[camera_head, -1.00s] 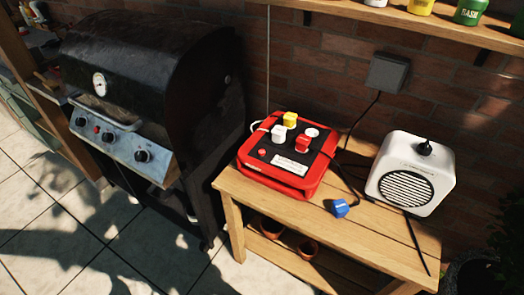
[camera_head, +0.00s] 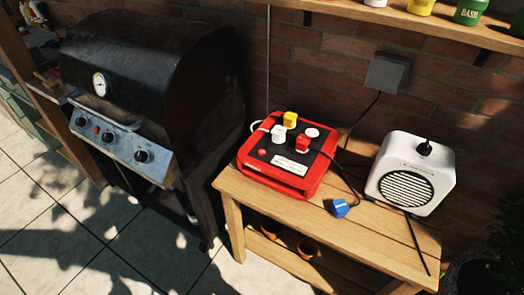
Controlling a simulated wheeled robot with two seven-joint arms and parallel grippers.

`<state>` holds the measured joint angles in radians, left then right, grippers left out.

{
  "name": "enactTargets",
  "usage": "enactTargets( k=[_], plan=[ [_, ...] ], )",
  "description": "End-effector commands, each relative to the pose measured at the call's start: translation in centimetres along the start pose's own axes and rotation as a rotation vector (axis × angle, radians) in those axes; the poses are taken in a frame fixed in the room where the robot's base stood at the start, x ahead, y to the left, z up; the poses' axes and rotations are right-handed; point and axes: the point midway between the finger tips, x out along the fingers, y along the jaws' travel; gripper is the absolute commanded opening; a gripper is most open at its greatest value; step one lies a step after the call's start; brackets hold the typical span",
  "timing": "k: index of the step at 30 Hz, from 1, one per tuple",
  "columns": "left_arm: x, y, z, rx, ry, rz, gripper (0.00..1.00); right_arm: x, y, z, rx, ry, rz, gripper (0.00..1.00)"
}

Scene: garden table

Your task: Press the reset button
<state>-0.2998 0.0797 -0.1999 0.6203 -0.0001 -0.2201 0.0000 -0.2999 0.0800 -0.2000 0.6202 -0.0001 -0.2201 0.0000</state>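A red box with a black top panel (camera_head: 258,164) sits on the left part of the wooden table (camera_head: 270,207). A small round red button (camera_head: 262,152) is on the panel's front left; I cannot read any label beside it. A white plug (camera_head: 279,134), a yellow plug (camera_head: 290,119) and a red plug (camera_head: 302,144) stand on the panel. A round white socket or disc (camera_head: 312,132) is at its back right. A white label (camera_head: 291,163) lies near the front edge. Neither of my grippers is in view.
A blue plug (camera_head: 340,208) lies on the table, right of the box. A white speaker-like unit (camera_head: 412,174) stands at the right. A grey wall box (camera_head: 387,72) has a hanging cable. A black grill (camera_head: 150,95) stands left of the table.

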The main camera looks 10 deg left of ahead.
Motion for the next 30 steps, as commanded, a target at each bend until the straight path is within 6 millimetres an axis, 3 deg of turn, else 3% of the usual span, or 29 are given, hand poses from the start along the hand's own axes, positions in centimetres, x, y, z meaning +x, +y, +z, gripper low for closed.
enactTargets(
  k=[3,17,30],
  plan=[
    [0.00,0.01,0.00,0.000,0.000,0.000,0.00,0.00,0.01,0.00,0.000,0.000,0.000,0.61],
    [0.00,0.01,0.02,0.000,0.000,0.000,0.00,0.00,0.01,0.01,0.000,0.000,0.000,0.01],
    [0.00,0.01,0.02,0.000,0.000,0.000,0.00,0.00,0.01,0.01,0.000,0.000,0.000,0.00]
  ],
)
